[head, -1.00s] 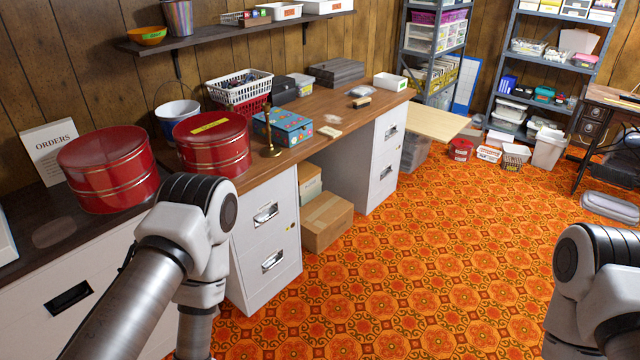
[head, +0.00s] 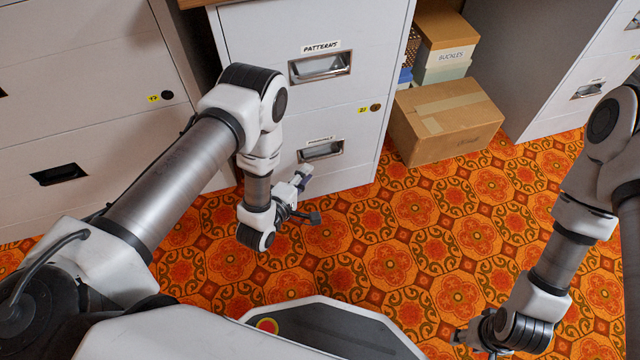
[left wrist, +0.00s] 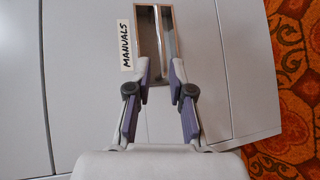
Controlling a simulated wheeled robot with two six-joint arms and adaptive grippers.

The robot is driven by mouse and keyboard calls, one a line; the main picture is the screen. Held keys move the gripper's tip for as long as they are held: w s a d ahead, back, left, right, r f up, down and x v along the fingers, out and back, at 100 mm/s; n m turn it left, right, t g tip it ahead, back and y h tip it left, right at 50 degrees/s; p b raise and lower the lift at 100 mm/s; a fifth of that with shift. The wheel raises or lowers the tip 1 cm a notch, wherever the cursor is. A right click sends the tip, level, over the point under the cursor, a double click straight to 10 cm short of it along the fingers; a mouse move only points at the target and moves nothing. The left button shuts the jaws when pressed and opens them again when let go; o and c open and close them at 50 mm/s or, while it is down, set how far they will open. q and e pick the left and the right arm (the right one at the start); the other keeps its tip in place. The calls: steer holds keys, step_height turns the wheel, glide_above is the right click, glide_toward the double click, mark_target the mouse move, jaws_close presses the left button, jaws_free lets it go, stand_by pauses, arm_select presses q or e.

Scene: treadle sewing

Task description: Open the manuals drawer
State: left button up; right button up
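The manuals drawer (head: 350,130) is the lower drawer of a light grey cabinet and looks shut. Its recessed metal handle (head: 321,151) is below a small label that is too small to read in the head view. In the left wrist view the label (left wrist: 126,44) reads MANUALS, beside the handle (left wrist: 165,30). My left gripper (head: 303,172) is low in front of this drawer. In the left wrist view its two fingers (left wrist: 161,70) are apart, with their tips at one end of the handle and nothing gripped. My right gripper (head: 462,338) is low at the right; its fingers are unclear.
The PATTERNS drawer (head: 270,45) is above, also shut. A yellow-tagged lock (head: 368,109) is at the cabinet's right edge. Cardboard boxes (head: 445,118) stand on the floor to the right. Another cabinet (head: 90,100) is at left. The patterned carpet (head: 400,265) in front is clear.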

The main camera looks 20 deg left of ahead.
mark_target(322, 157)
arm_select(q)
steer(key=shift+n+t, duration=0.5)
steer(key=shift+n, duration=0.1)
steer(key=b+x, duration=0.1)
steer(key=x, duration=0.2)
steer(key=b+x, duration=0.2)
steer(key=x, duration=0.1)
steer(key=f+b+x, duration=0.1)
steer(key=x, duration=0.2)
steer(key=shift+d, duration=0.25)
arm_select(e)
step_height(322, 157, down, 6)
steer(key=shift+w+d, duration=0.15)
steer(key=shift+w, duration=0.25)
arm_select(q)
jaws_close()
